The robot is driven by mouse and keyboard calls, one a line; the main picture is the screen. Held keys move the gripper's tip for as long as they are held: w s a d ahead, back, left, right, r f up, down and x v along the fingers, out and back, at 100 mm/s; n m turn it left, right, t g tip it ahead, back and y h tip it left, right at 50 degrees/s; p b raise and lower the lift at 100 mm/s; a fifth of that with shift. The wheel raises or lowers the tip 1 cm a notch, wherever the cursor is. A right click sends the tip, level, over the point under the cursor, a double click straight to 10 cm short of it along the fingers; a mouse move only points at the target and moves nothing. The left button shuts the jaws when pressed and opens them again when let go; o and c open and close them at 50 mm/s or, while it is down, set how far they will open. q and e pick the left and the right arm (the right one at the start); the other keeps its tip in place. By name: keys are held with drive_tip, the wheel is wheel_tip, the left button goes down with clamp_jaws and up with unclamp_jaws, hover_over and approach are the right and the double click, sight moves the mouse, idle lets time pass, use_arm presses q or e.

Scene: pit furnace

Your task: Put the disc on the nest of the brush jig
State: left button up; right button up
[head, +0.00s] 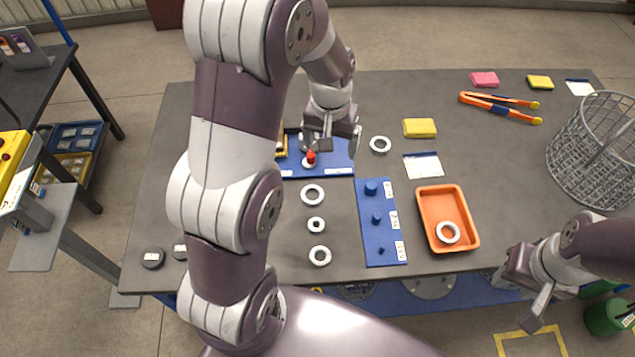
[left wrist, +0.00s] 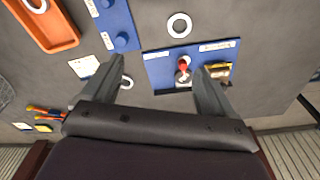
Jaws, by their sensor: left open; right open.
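The brush jig is a blue plate (head: 338,168) with a yellow block, at the back of the table. A red-topped upright piece (head: 311,157) stands on a round grey base on it; the nest is not clear to me. It also shows in the left wrist view (left wrist: 183,66). My left gripper (head: 330,134) is over the jig, open, with no object seen held. I cannot tell which round piece is the disc: flat grey rings lie in front of the jig (head: 312,194) and right of it (head: 380,144). My right gripper (head: 520,292) is open at the lower right, off the table's front edge.
A blue peg board (head: 372,228), an orange tray (head: 465,243) with a ring inside, and a wire basket (head: 590,150) stand to the right. Orange tongs (head: 497,106) and sponges lie behind. My left arm hides the left-middle table.

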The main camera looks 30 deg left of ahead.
use_arm(q)
drive_tip(key=s+d+m, duration=0.2)
drive_tip(key=s+d, duration=0.1)
drive_tip(key=s, duration=1)
drive_tip(key=shift+d+r, duration=0.25)
drive_tip(key=shift+r, duration=0.1)
drive_tip(key=shift+s, duration=0.1)
